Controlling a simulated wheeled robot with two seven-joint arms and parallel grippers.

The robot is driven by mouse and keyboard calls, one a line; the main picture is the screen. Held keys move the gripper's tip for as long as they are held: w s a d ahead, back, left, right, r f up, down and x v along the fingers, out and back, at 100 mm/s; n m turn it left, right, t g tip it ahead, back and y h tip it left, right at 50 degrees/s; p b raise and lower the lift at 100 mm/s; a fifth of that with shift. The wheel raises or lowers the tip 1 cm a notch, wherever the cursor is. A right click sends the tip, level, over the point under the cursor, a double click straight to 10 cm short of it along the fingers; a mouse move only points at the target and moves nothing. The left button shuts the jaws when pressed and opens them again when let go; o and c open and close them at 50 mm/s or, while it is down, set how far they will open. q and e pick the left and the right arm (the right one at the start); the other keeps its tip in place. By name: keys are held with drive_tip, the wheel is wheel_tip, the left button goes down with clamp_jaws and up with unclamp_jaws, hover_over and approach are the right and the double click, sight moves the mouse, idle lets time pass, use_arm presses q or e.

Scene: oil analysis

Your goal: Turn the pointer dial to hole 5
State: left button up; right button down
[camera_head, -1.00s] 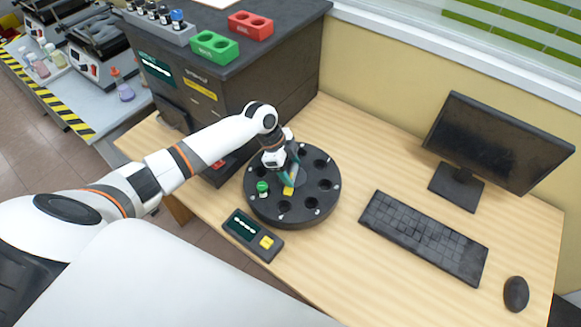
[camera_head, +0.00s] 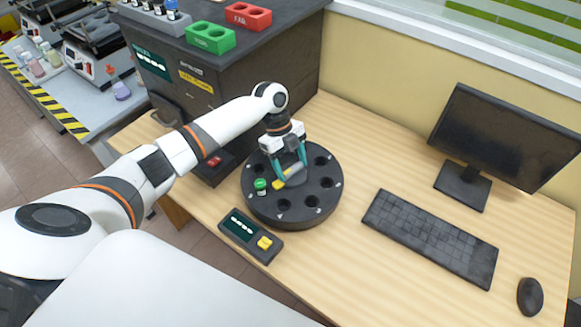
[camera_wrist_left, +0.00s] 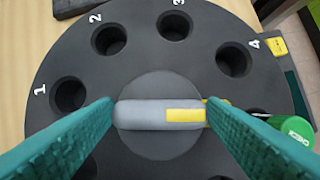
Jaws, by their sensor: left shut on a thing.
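The black round dial plate (camera_head: 318,207) with several holes lies on the desk. Its pointer, a grey bar with a yellow end (camera_head: 279,185), sits at the centre; it also fills the middle of the left wrist view (camera_wrist_left: 150,114). My left gripper (camera_head: 290,170) is shut on the pointer from above, one teal finger at each end of the bar. In the wrist view the yellow end points right, towards a green-capped vial (camera_wrist_left: 295,131) in the plate, just past hole 4 (camera_wrist_left: 234,60). The number at the vial's hole is hidden. My right gripper is not in view.
A small display box with a yellow button (camera_head: 251,236) lies in front of the plate. A dark machine (camera_head: 225,95) stands behind it. The keyboard (camera_head: 430,238), mouse (camera_head: 530,297) and monitor (camera_head: 505,138) are to the right, with bare desk between.

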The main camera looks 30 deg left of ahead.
use_arm(q)
drive_tip(key=shift+w+m+g+b, duration=0.1)
drive_tip(key=shift+m+g+b, duration=0.25)
drive_tip(key=shift+m, duration=0.45)
drive_tip(key=o, duration=1)
drive_tip(key=b+v, duration=0.2)
drive_tip(key=v, duration=1)
drive_tip(key=shift+d, duration=0.2)
